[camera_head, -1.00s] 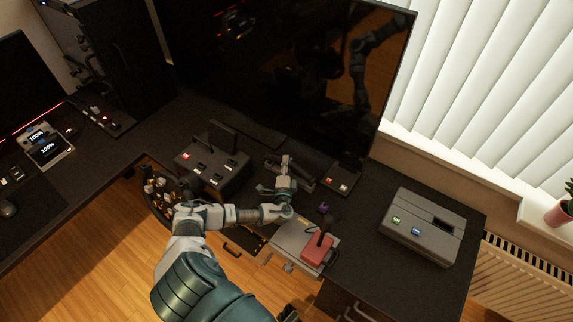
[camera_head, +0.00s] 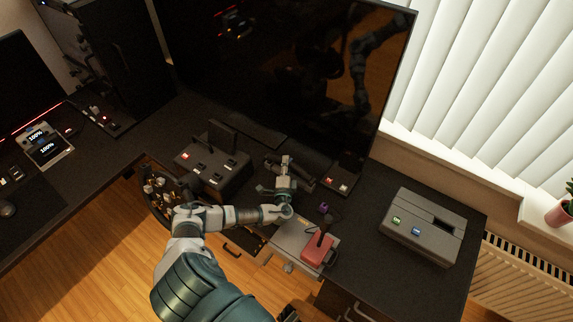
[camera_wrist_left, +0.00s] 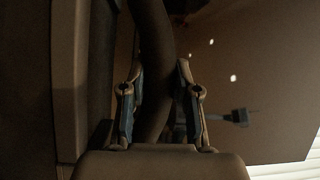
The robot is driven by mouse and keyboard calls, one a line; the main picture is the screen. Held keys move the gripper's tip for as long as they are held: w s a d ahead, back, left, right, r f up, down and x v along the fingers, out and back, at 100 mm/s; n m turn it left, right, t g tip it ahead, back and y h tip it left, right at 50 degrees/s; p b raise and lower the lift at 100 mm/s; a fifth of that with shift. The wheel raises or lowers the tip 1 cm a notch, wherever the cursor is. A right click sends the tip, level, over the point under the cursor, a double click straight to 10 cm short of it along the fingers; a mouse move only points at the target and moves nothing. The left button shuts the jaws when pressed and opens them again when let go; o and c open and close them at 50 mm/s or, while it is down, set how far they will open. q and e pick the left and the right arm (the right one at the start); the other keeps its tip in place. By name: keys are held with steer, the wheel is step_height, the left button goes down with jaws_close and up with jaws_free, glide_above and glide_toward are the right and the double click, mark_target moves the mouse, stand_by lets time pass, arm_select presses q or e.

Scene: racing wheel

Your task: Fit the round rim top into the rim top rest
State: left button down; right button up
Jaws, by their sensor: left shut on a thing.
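My left gripper (camera_head: 285,163) is over the desk in front of the large monitor in the head view. In the left wrist view its two fingers (camera_wrist_left: 160,100) are shut around a dark curved bar, which looks like the round rim top (camera_wrist_left: 152,50). In the head view a dark curved piece (camera_head: 302,180) shows beside the gripper, partly hidden by it. A dark steering wheel (camera_head: 160,190) with several knobs stands at the desk edge, left of my forearm. I cannot make out the rim top rest for sure. My right gripper is not in view.
A black switch box (camera_head: 212,168) stands behind the wheel. A grey plate with a red lever block (camera_head: 317,250) is at the front edge, right of my wrist. A grey box (camera_head: 423,226) stands at the right. The desk between them is mostly clear.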

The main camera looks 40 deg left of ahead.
arm_select(q)
steer(key=shift+f+b, duration=0.9)
steer(key=shift+f, duration=0.25)
steer(key=c, duration=0.8)
jaws_free()
steer(key=shift+o, duration=0.2)
steer(key=shift+s, duration=0.1)
steer(key=v, duration=0.7)
steer(key=shift+s+d+f, duration=0.1)
steer(key=shift+s+d, duration=0.15)
steer(key=shift+s, duration=0.05)
